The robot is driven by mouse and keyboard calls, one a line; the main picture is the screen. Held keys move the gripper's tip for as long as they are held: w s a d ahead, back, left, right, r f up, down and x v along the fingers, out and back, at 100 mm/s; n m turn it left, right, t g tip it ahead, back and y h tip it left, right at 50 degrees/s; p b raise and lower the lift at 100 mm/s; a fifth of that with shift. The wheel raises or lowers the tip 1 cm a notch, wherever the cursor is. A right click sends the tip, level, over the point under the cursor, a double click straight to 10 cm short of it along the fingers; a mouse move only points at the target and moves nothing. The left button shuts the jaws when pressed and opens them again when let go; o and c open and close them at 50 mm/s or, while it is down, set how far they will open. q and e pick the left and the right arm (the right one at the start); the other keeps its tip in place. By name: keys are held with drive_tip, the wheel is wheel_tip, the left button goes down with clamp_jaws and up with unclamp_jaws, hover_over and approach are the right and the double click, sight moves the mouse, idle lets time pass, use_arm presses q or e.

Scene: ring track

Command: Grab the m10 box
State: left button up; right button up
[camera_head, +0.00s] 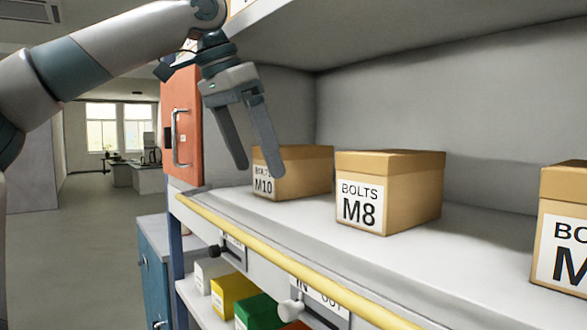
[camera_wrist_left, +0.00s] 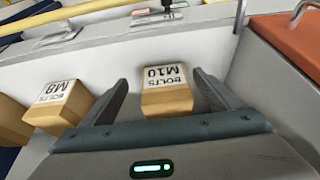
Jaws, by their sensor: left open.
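The M10 box (camera_head: 300,172) is a tan cardboard box with a white "BOLTS M10" label, standing on the grey shelf (camera_head: 262,208) at its left end. My left gripper (camera_head: 258,170) is open, pointing down, and its fingers overlap the left part of the box in the head view. In the left wrist view the M10 box (camera_wrist_left: 166,92) shows between the two open fingers (camera_wrist_left: 163,92), with a gap on each side. The left gripper holds nothing. I cannot tell the exact distance to the box. My right gripper is not in view.
The M8 box (camera_head: 388,192) stands close to the right of the M10 box, and another bolt box (camera_head: 563,230) is further right. An orange cabinet (camera_head: 183,120) is at the left. A yellow rail (camera_head: 280,258) runs along the shelf front. An upper shelf (camera_head: 400,30) hangs above.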

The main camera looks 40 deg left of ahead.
sight(263, 187)
use_arm(q)
drive_tip(key=f, duration=0.1)
drive_tip(key=f+p, duration=0.1)
drive_tip(key=w+f, duration=0.1)
drive_tip(key=shift+a, duration=0.3)
drive_tip(key=shift+w+d+f+p, duration=0.1)
drive_tip(key=shift+w+f+p, duration=0.2)
drive_tip(key=shift+f, duration=0.2)
drive_tip(key=shift+s+d, duration=0.1)
drive_tip(key=shift+r, duration=0.1)
drive_tip(key=c, duration=1.5)
drive_tip(key=shift+o, duration=0.2)
drive_tip(key=shift+r, duration=0.15)
